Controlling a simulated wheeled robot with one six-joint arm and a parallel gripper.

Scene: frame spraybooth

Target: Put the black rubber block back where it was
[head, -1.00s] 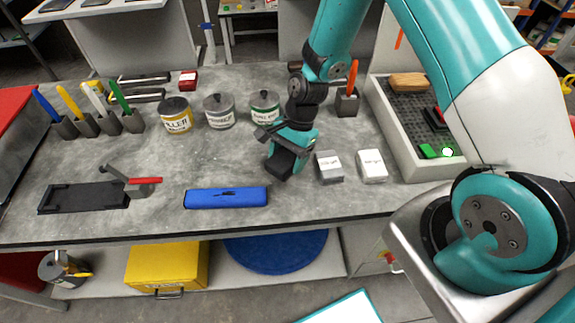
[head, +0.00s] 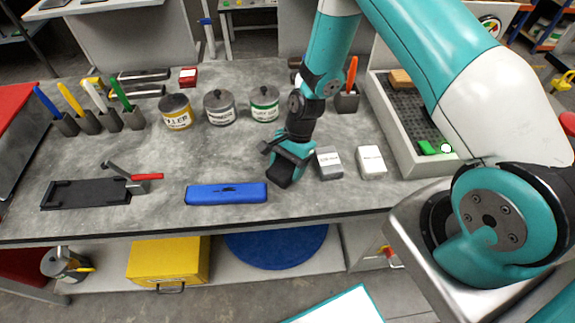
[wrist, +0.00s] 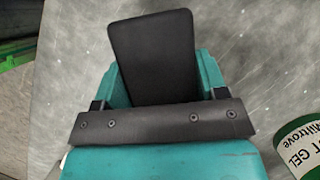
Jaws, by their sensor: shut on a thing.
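The black rubber block (wrist: 152,55) is held between the two teal fingers of my gripper (wrist: 160,82) in the wrist view, its far end sticking out past them. In the head view my gripper (head: 287,160) is over the middle of the grey workbench, with the dark block (head: 283,178) at its lower end. It is left of a small grey box (head: 329,162) and right of and behind a blue long block (head: 226,194). I cannot tell whether the block touches the bench.
A white box (head: 371,162) and a perforated tray (head: 415,165) with a green block (head: 427,147) lie to the right. Cans, including a green-labelled one (head: 264,104), stand behind. A black holder (head: 85,194) lies left. Bare bench lies between the cans and blue block.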

